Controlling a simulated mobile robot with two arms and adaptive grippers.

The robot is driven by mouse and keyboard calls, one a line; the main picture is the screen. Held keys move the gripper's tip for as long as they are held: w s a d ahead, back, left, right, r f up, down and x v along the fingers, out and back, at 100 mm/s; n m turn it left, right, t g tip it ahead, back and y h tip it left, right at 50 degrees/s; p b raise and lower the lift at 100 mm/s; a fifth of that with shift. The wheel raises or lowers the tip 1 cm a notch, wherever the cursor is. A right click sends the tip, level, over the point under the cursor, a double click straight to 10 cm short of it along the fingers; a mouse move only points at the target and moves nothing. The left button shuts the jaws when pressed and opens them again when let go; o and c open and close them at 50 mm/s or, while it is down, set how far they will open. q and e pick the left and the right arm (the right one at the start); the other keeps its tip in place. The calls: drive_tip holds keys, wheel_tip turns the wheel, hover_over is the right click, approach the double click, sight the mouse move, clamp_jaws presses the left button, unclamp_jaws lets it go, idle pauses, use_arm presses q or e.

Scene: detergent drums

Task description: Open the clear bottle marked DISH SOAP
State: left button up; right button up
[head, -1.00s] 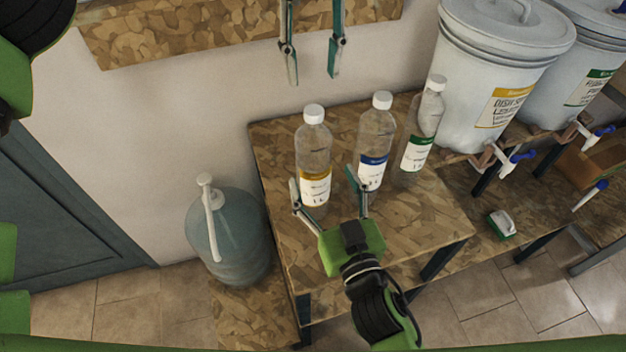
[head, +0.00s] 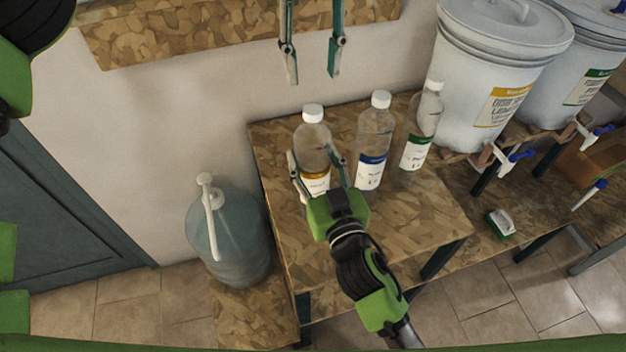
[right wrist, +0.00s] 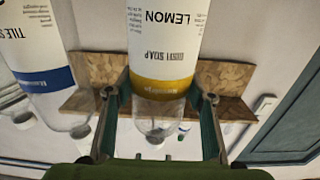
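The clear DISH SOAP bottle (head: 313,137) stands upright on the wooden table (head: 420,215), with its white cap (head: 313,111) on. It has a yellow-banded label. In the right wrist view the bottle (right wrist: 163,70) appears upside down, with its label reading DISH SOAP and LEMON. My right gripper (head: 316,155), coming from the lower right, is open with a finger on each side of this bottle. In the right wrist view gaps show between bottle and fingers (right wrist: 160,98). My left gripper (head: 312,78) hangs open and empty at the top, above and behind the bottles.
A blue-banded bottle (head: 374,140) and a green-banded bottle (head: 421,135) stand to the right. White drums (head: 490,75) with blue-handled taps (head: 517,156) stand farther right. A large bluish jug (head: 228,240) with a pump is on the left.

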sight(312, 109)
clamp_jaws()
use_arm(q)
drive_tip(key=m, duration=0.3)
drive_tip(key=shift+d+m, duration=0.1)
drive_tip(key=shift+m, duration=0.3)
drive_tip(key=m, duration=0.4)
drive_tip(key=shift+m, duration=0.3)
drive_tip(key=shift+f, duration=0.15)
drive_tip(key=shift+m, duration=0.3)
drive_tip(key=shift+f, duration=3.9)
clamp_jaws()
